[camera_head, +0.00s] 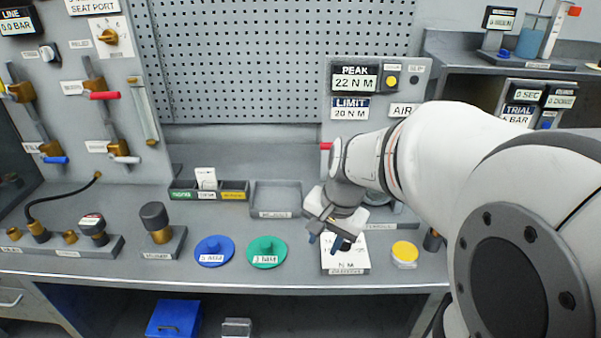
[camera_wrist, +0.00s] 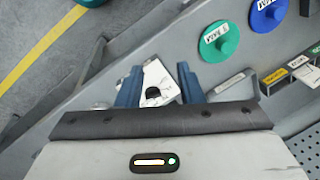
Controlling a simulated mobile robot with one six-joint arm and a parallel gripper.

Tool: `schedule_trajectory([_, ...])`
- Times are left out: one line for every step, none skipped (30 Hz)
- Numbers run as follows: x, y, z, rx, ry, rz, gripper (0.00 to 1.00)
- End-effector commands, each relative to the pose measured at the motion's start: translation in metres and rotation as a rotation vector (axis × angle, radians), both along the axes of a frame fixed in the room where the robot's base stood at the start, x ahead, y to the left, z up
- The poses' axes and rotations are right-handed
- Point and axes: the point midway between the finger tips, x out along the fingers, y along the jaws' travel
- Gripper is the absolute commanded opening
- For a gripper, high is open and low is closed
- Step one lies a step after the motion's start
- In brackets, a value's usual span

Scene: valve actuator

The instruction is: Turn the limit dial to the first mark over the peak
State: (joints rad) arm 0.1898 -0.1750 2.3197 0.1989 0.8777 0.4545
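The limit dial appears to be the white plate (camera_head: 347,265) marked "N M" at the front of the bench, partly hidden by my gripper (camera_head: 325,241). In the wrist view a white plate (camera_wrist: 163,78) with a dark knob (camera_wrist: 153,92) shows between the fingers; its pointer setting cannot be read. My gripper (camera_wrist: 160,78) is open, its two blue fingers apart, pointing down over the plate. I cannot tell whether they touch the knob. The peak display (camera_head: 355,78) reads 22 N M and the limit display (camera_head: 350,107) reads 20 N M.
A green disc (camera_head: 266,252) and a blue disc (camera_head: 214,251) lie left of the plate. A yellow-topped round piece (camera_head: 404,252) is to its right. A grey tray (camera_head: 277,197) and a three-part labelled bin (camera_head: 208,192) stand behind. My arm covers the bench's right side.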

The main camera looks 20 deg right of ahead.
Motion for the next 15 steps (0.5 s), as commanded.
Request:
schedule_trajectory([0.015, -0.015, -0.001, 0.046, 0.036, -0.135, 0.34])
schedule_trajectory([0.023, -0.022, -0.005, 0.074, 0.054, -0.215, 0.34])
schedule_trajectory([0.034, -0.033, -0.009, 0.11, 0.077, -0.322, 0.34])
schedule_trajectory([0.041, -0.041, -0.013, 0.138, 0.094, -0.402, 0.34])
schedule_trajectory([0.048, -0.05, -0.017, 0.163, 0.112, -0.48, 0.34])
schedule_trajectory([0.057, -0.061, -0.023, 0.197, 0.135, -0.582, 0.34])
schedule_trajectory([0.063, -0.07, -0.028, 0.221, 0.152, -0.655, 0.34])
schedule_trajectory([0.068, -0.078, -0.032, 0.245, 0.168, -0.725, 0.34])
schedule_trajectory([0.074, -0.089, -0.039, 0.273, 0.188, -0.812, 0.34])
schedule_trajectory([0.078, -0.097, -0.044, 0.292, 0.202, -0.872, 0.34])
schedule_trajectory([0.082, -0.103, -0.048, 0.311, 0.215, -0.928, 0.34])
schedule_trajectory([0.085, -0.112, -0.054, 0.331, 0.231, -0.993, 0.34])
schedule_trajectory([0.088, -0.117, -0.058, 0.346, 0.242, -1.037, 0.34])
schedule_trajectory([0.09, -0.122, -0.061, 0.358, 0.25, -1.074, 0.34])
schedule_trajectory([0.092, -0.128, -0.065, 0.371, 0.26, -1.116, 0.34])
